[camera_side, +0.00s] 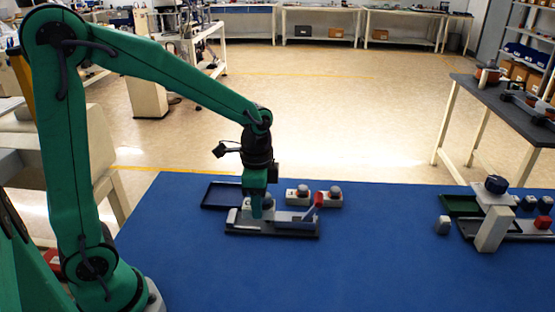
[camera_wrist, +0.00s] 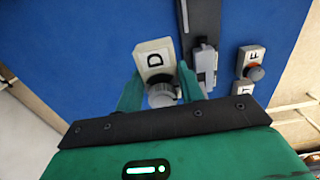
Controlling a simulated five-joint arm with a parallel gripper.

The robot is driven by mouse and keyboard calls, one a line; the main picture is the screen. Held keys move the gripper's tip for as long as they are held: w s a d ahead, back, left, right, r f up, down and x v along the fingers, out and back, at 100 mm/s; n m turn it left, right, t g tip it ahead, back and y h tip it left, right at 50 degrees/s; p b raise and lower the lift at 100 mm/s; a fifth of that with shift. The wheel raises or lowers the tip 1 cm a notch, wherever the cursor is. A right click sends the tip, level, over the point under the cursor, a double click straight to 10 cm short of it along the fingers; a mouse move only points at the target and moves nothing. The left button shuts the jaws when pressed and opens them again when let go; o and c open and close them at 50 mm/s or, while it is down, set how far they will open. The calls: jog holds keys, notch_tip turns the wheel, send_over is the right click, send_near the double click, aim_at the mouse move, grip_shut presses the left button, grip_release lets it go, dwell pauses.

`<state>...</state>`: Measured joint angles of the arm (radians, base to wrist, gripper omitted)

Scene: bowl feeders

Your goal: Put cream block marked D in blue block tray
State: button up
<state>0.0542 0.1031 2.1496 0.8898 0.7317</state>
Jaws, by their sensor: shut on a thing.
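My gripper (camera_side: 257,208) is shut on the cream block marked D (camera_wrist: 154,58). In the wrist view the block sits between the two green fingers (camera_wrist: 160,88), its D face showing and a grey round knob beside it. In the side view the fingers cover most of the block, and I cannot tell whether it touches what is below. A dark blue tray (camera_side: 207,204) lies on the blue mat just left of and behind my gripper; its inside looks empty where it shows.
A dark-based fixture (camera_side: 272,234) with a red-tipped lever stands in front of my gripper. Two cream blocks with grey knobs (camera_side: 298,197) (camera_side: 332,199) stand behind right; one is marked F (camera_wrist: 250,60). A second station (camera_side: 493,228) stands far right. The mat's middle is clear.

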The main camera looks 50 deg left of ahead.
jog(key=w+a, duration=0.4)
jog(key=a, duration=0.8)
send_over(225, 196)
notch_tip(225, 196, down, 7)
jog(key=shift+f, duration=0.1)
jog(key=shift+d+f, duration=0.1)
jog(key=shift+f, duration=1.85)
jog(key=shift+f, duration=0.2)
jog(key=o, duration=1.1)
jog(key=shift+r, duration=0.1)
notch_tip(225, 196, up, 12)
jog(key=shift+r, duration=0.1)
